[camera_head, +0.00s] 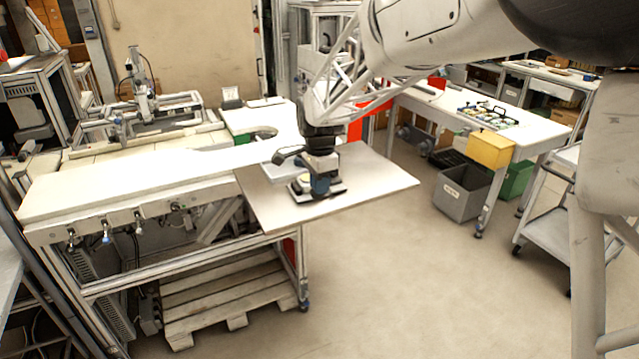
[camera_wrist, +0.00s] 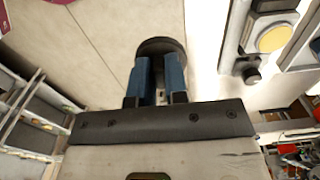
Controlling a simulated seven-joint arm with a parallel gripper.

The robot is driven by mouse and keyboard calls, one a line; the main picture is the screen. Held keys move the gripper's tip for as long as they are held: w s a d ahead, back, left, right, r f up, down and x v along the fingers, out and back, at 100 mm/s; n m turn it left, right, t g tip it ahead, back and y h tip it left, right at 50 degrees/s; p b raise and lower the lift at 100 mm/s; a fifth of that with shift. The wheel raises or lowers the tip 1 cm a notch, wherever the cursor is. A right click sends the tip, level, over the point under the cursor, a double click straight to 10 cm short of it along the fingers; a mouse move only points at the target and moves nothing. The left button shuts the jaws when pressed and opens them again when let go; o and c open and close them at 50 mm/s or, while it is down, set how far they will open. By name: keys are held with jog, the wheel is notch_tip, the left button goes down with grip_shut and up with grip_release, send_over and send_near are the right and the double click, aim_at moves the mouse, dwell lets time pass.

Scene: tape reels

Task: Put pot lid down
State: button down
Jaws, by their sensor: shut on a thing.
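My gripper (camera_wrist: 160,78) has two blue fingers shut on a dark round thing, which I take to be the pot lid (camera_wrist: 160,45). Its edge shows just beyond the fingertips in the wrist view; the fingers hide much of it. In the head view my gripper (camera_head: 321,184) is low over the pale board at the table's right end (camera_head: 375,183). The lid cannot be made out clearly there. I cannot tell whether it touches a surface.
A device with a round yellowish face (camera_wrist: 273,39) is close on the right in the wrist view. The board's right part is bare. The long white table (camera_head: 120,185) extends left. A second table (camera_head: 545,128) with a yellow bin (camera_head: 490,151) stands at right.

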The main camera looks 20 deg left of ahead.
jog(key=w+d+f, duration=0.5)
jog(key=w+d, duration=0.8)
jog(key=shift+d, duration=0.25)
jog(key=shift+f, duration=0.1)
jog(key=shift+w, duration=0.15)
send_over(369, 178)
jog(key=shift+w+f, duration=0.15)
jog(key=shift+f, duration=0.6)
jog(key=shift+a, duration=0.1)
jog(key=shift+f, duration=0.1)
dwell(0.3)
jog(key=shift+f, duration=1.7)
jog(key=shift+f, duration=0.1)
